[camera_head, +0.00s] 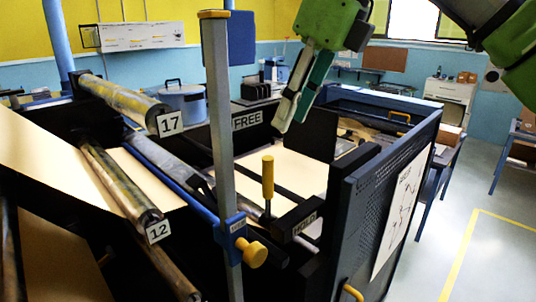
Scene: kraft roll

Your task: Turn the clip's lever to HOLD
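The lever (267,178) has a yellow grip and stands near upright between two labels. It rises from a dark base on the machine's near side. A plate reading FREE (247,120) is behind it, up and left. A second small plate (305,225) is at its lower right; its lettering is too small to read surely. My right gripper (291,122), green with pale and teal fingers, hangs above and right of the lever, pointing down and apart from it. Its finger gap is not clear. My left gripper is out of view.
A grey upright post (218,130) with a blue clamp and yellow knob (252,252) stands just left of the lever. Rolls tagged 17 (125,100) and 12 (120,185) lie left. A dark perforated panel (375,205) rises at right. Open floor lies beyond.

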